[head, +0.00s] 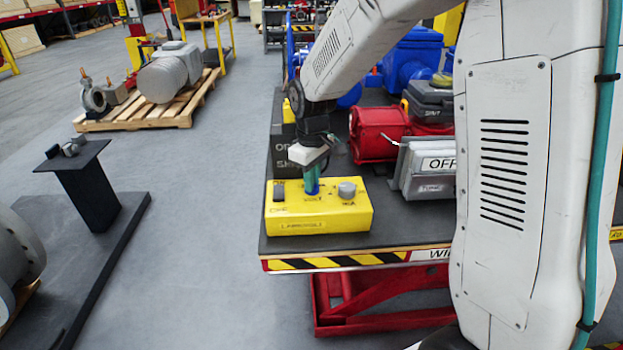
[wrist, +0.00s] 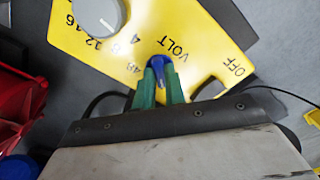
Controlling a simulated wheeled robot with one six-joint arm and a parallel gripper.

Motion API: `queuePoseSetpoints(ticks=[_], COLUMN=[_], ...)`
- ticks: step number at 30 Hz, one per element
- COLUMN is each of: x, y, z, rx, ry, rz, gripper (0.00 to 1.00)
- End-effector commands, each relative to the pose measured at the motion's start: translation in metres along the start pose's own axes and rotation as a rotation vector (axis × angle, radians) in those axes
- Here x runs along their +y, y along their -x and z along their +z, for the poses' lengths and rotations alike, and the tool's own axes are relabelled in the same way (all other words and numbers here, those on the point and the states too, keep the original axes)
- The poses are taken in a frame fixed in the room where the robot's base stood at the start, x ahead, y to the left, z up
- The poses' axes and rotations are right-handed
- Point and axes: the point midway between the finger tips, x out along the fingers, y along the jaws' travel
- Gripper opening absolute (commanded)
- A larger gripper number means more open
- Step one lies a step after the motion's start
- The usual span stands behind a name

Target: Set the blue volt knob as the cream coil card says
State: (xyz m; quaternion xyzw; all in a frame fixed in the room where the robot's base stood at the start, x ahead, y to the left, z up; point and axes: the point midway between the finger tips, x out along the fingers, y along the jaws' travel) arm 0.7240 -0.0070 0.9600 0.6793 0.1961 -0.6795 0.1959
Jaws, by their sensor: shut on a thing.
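The blue volt knob (head: 312,188) stands on top of a yellow box (head: 345,215) at the near left corner of the cart. My gripper (head: 311,178) points down over it, its green fingers shut on the knob. In the wrist view the blue knob (wrist: 158,66) shows between the green fingertips (wrist: 158,85), beside the printed word VOLT. The knob's pointer setting cannot be read clearly.
Open floor lies left of the cart.

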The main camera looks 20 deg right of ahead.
Motion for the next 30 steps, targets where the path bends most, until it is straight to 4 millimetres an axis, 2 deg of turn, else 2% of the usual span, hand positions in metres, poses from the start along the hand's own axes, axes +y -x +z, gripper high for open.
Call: queuePoseSetpoints(ticks=[14,15,16,17,26,30], x=[0.000,0.000,0.000,0.000,0.000,0.000], y=[0.000,0.000,0.000,0.000,0.003,0.019], z=[0.000,0.000,0.000,0.000,0.000,-0.001], rx=[0.000,0.000,0.000,0.000,0.001,0.003], ry=[0.013,0.013,0.013,0.013,0.012,0.012], rz=[0.001,0.001,0.001,0.001,0.001,0.002], gripper=[0.00,0.23,0.31,0.34,0.34,0.34])
